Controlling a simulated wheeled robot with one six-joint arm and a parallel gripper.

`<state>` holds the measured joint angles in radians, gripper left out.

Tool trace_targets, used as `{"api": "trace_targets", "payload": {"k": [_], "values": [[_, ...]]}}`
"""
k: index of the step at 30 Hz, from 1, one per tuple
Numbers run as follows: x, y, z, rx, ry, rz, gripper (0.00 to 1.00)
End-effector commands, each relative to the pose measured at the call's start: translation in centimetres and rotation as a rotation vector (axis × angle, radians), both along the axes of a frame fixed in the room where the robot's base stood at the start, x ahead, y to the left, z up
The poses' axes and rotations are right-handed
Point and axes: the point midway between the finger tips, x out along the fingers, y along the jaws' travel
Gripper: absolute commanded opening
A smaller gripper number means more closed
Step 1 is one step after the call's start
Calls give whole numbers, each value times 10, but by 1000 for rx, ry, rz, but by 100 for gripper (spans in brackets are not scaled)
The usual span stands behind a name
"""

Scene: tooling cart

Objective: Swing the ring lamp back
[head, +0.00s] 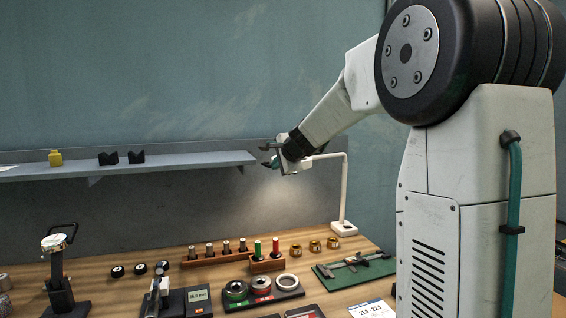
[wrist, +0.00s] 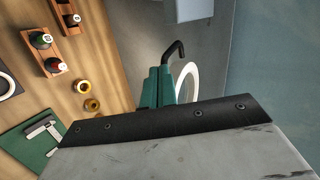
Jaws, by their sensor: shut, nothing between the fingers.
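The ring lamp (head: 343,190) has a white upright post on a small white base at the back right of the bench. Its arm runs left from the post top toward my gripper (head: 270,157), which hides most of the lamp head in the head view. In the wrist view the white ring (wrist: 188,78) shows just right of my gripper's green fingers (wrist: 160,84), partly hidden by them.
A wall shelf (head: 130,167) ends just left of my gripper. Below are a wooden pin rack (head: 217,258), brass rings (head: 314,246), a green mat with a caliper (head: 355,267), and a gauge stand (head: 58,275) at left. The air above the bench is mostly clear.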

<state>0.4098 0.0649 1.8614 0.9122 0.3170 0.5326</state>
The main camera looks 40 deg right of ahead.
Motion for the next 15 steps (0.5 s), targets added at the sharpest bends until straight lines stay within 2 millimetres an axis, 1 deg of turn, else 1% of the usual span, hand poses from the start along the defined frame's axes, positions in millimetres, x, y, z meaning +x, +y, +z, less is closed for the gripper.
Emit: {"api": "trace_targets", "payload": {"k": [3, 13, 15], "values": [[6, 0, -1, 0, 0, 0, 0], [8, -1, -2, -1, 0, 1, 0], [11, 0, -2, 0, 0, 1, 0]]}}
